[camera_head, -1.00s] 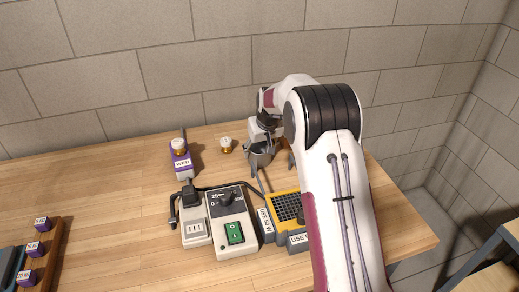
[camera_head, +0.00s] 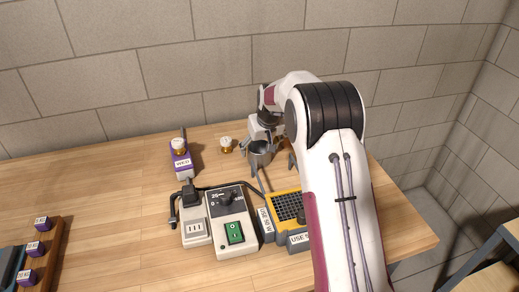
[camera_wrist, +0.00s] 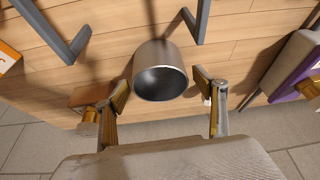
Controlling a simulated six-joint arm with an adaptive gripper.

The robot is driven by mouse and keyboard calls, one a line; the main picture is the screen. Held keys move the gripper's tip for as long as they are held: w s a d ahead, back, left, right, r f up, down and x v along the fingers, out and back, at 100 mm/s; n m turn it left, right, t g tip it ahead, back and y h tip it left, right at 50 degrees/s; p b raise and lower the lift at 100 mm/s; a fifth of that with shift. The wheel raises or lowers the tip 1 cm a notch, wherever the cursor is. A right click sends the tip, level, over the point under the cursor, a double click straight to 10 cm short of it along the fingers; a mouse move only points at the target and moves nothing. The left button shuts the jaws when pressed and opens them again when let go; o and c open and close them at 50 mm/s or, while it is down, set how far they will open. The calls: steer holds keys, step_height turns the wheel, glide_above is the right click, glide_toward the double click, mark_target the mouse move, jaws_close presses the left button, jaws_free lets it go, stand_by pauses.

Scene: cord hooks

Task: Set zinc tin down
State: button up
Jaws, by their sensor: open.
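The zinc tin (camera_wrist: 160,72) is a grey metal cup with a dark hollow. In the head view the tin (camera_head: 260,150) appears to stand upright on the wooden table near the back, partly hidden by my gripper and arm. My gripper (camera_wrist: 163,96) is open, with one finger on each side of the tin. In the wrist view gaps show between both fingertips and the tin's wall. In the head view a finger shows left of the tin.
A grey control box (camera_head: 230,220) with a green switch and a yellow-rimmed grid tray (camera_head: 284,206) stand in front. Grey bars (camera_wrist: 58,32) lie near the tin. A purple block (camera_head: 181,160) and brass-based knob (camera_head: 226,146) are left.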

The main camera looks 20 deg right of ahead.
steer(key=v, duration=1.1)
stand_by(0.6)
steer(key=s+a+r, duration=0.2)
steer(key=s+r, duration=0.4)
steer(key=s, duration=0.5)
steer(key=s+a+r, duration=0.2)
steer(key=s+r, duration=0.5)
steer(key=s, duration=0.4)
steer(key=s+f, duration=0.2)
steer(key=s, duration=0.9)
steer(key=s+a+f+t, duration=0.1)
steer(key=s+f, duration=0.1)
steer(key=s, duration=0.9)
steer(key=shift+a+m, duration=0.2)
steer(key=shift+m, duration=0.2)
